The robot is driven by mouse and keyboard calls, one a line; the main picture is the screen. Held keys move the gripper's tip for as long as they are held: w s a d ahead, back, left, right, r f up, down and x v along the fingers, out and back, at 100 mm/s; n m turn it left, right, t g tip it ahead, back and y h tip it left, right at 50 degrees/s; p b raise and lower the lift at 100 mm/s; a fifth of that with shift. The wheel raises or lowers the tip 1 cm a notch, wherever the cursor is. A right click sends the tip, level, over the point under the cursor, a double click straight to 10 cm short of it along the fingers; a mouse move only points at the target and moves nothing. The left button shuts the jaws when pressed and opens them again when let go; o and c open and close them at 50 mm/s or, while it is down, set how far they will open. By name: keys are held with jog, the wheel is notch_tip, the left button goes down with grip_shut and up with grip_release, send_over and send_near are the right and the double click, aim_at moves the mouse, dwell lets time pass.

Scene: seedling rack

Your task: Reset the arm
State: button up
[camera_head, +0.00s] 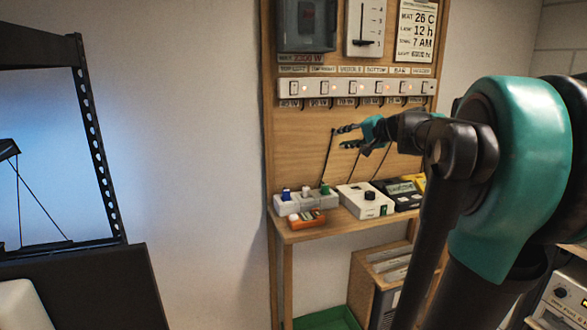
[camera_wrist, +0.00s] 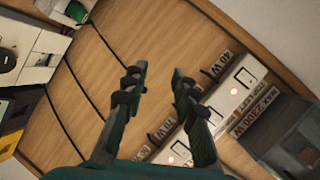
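My gripper (camera_head: 348,137) is held out in front of the wooden panel (camera_head: 300,155), above the small shelf and below the power strip. In the wrist view my gripper (camera_wrist: 160,76) has its two dark fingers apart with only the bare wood of the panel showing between them. It is open and empty. My arm reaches in from the right in the head view and hides part of the panel and shelf. Whether the fingertips touch the panel cannot be told.
A power strip (camera_head: 331,88) with several switches runs across the panel, cords hanging below it. A grey box (camera_head: 306,25) is above. Small devices, including a white box with a black knob (camera_head: 365,200), stand on the shelf (camera_head: 300,235). A black rack (camera_head: 90,110) stands left.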

jog(key=s+a+f+n+g+h, duration=0.15)
jog(key=s+f, duration=0.25)
jog(key=f, duration=0.4)
jog(key=s+a+f+n+g, duration=0.2)
jog(key=s+f, duration=0.3)
jog(key=f, duration=0.3)
jog(key=s+d+f+n+g+h, duration=0.1)
jog(key=s+d+f+g+h, duration=0.1)
jog(key=s+f, duration=0.9)
jog(key=s+d+f+n+g+h, duration=0.2)
jog(key=s+d+f+h, duration=0.2)
jog(key=s+f, duration=0.6)
notch_tip(320, 180, down, 3)
jog(key=shift+s+r+h, duration=0.1)
jog(key=shift+s+h, duration=0.25)
jog(key=shift+s, duration=0.05)
